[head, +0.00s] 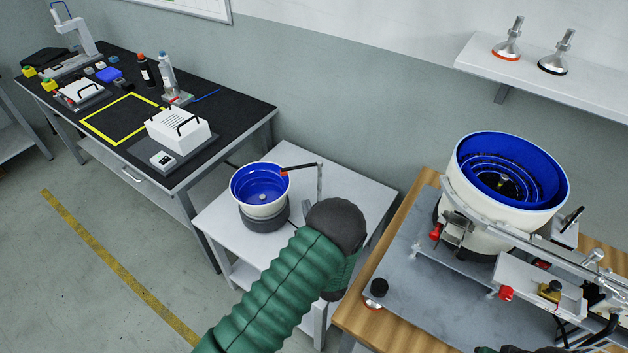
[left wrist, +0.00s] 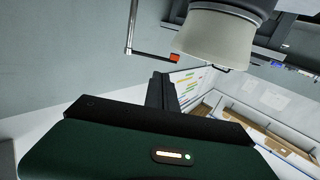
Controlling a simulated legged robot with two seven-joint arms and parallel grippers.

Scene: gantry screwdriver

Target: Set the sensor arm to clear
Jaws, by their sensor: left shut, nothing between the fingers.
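The sensor arm (head: 301,167) is a thin dark bar with an orange tip, on an upright post at the small bowl's right. Its tip reaches over the right rim of the small blue-lined bowl (head: 262,185). In the left wrist view the sensor arm (left wrist: 152,55) and bowl (left wrist: 222,38) appear upside down. The orange tip is close to the bowl's side there. My left gripper (left wrist: 161,90) is shut and empty, apart from the sensor arm. In the head view my left arm's dark end hides its fingers. My right gripper is not seen.
The bowl stands on a small white table (head: 225,215). A larger blue-lined bowl feeder (head: 470,190) stands on a wooden bench at right. A black-topped table (head: 225,110) with devices is at left. A wall shelf (head: 540,75) is at upper right.

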